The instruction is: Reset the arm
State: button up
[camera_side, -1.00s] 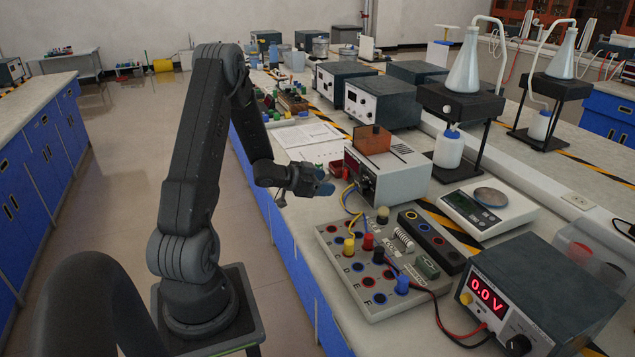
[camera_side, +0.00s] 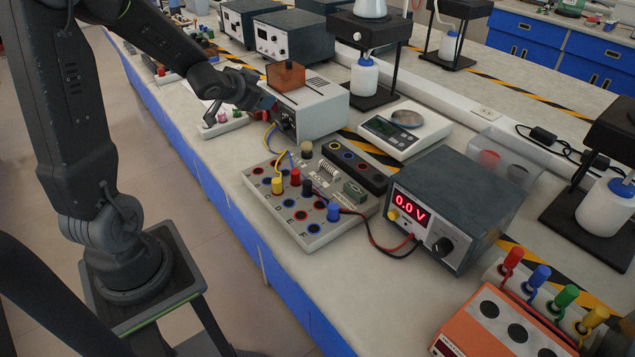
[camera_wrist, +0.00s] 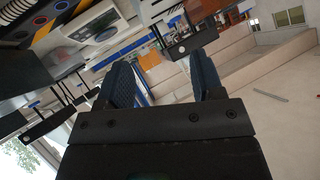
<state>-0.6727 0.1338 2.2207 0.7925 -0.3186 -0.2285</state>
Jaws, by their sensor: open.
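My gripper (camera_side: 268,104) is at the end of my dark arm in the side view. It hangs over the bench, just left of the front of a white instrument box with an orange block on top (camera_side: 288,75). The box partly overlaps it in the picture, so I cannot tell whether they touch. In the wrist view, the two blue-padded fingers of my gripper (camera_wrist: 163,78) stand apart. Nothing shows between them except the distant room, and they hold nothing.
A circuit board with coloured plugs (camera_side: 300,239) lies in front of the box, wired to a power supply reading 0.0 V (camera_side: 455,200). A scale (camera_side: 378,128) stands behind. An orange unit (camera_side: 475,335) is at the lower right. Open floor (camera_side: 150,180) lies left of the bench.

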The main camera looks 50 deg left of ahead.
jog(key=s+d+r+g, duration=0.1)
jog(key=s+d+r, duration=0.1)
jog(key=d, duration=0.3)
jog(key=s+d+r+n+g, duration=0.1)
jog(key=s+d+r, duration=0.2)
jog(key=d, duration=0.2)
jog(key=s+d+r+g, duration=0.1)
jog(key=s+d+r, duration=0.1)
jog(key=d, duration=0.3)
jog(key=s+d+m+g+h, duration=0.1)
jog(key=s+d+h, duration=0.3)
jog(key=s+d, duration=0.7)
jog(key=shift+s+d+r+g+h, duration=0.15)
jog(key=shift+r+g+h, duration=0.2)
jog(key=shift+g, duration=0.25)
jog(key=shift+c, duration=0.2)
